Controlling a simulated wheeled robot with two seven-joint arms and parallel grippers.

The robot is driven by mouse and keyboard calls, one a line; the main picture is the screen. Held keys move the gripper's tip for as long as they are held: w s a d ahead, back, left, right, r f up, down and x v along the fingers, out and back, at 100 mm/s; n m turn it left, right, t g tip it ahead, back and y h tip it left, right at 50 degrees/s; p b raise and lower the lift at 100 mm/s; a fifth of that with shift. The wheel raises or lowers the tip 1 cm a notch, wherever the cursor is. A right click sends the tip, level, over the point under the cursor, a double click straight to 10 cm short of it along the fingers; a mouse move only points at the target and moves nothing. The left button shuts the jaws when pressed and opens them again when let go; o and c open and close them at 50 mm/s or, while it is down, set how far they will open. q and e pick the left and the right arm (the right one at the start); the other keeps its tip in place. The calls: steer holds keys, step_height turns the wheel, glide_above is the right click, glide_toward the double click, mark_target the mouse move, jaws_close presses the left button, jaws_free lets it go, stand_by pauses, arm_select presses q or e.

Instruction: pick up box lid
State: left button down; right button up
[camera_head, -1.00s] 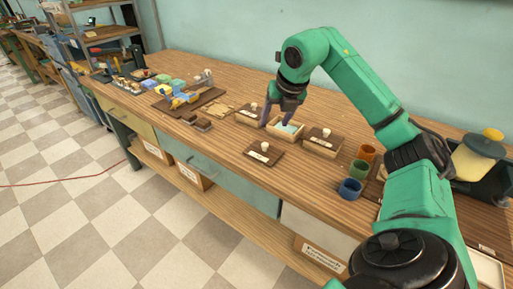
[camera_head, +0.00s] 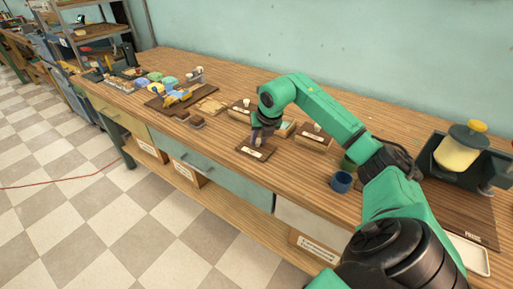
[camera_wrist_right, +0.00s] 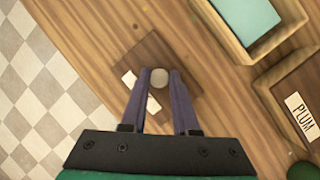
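The box lid (camera_head: 245,151) is a dark square wooden board with a pale label and a round light knob, lying flat on the wooden table. My right gripper (camera_head: 261,141) points down over it. In the right wrist view the two purple fingers of the gripper (camera_wrist_right: 159,78) stand apart, one on each side of the lid's knob (camera_wrist_right: 158,77). A gap shows around the knob, so the gripper looks open. An open wooden box with a teal soap bar (camera_wrist_right: 248,14) lies just behind the lid. My left gripper is not in view.
A lidded box (camera_head: 312,140) stands right of the open box, and another stands behind my gripper. A blue cup (camera_head: 342,182) and a green cup are further right. A dispenser (camera_head: 462,150) stands at the far right. Soaps and a dark board (camera_head: 168,102) lie left.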

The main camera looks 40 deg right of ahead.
jaws_close()
